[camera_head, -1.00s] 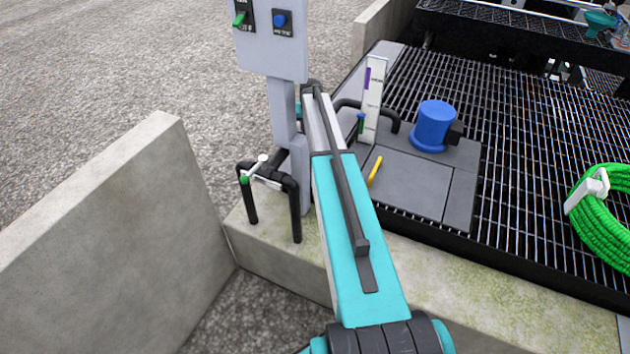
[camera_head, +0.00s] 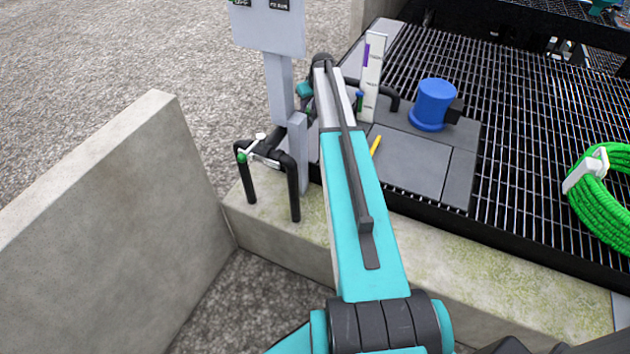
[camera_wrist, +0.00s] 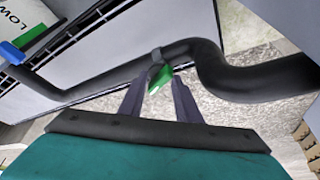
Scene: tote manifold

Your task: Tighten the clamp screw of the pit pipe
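The black pit pipe (camera_wrist: 110,82) crosses the wrist view and bends at the right. A grey clamp band (camera_wrist: 156,56) sits around it, with a green screw head (camera_wrist: 159,78) on the near side. My gripper (camera_wrist: 158,84) points at the clamp, its two dark fingers apart on either side of the green head. I cannot tell whether either finger touches it. In the head view, part of a black pipe (camera_head: 390,98) shows behind the gauge board; my arm hides the gripper and the clamp.
A white gauge board (camera_head: 372,80) stands right of my arm, beside a yellow handle (camera_head: 375,146) and a blue motor (camera_head: 434,103). A grey post with a box (camera_head: 268,28) and a black pipe with a valve (camera_head: 258,150) stand left. A green hose coil (camera_head: 605,195) lies right on the grating.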

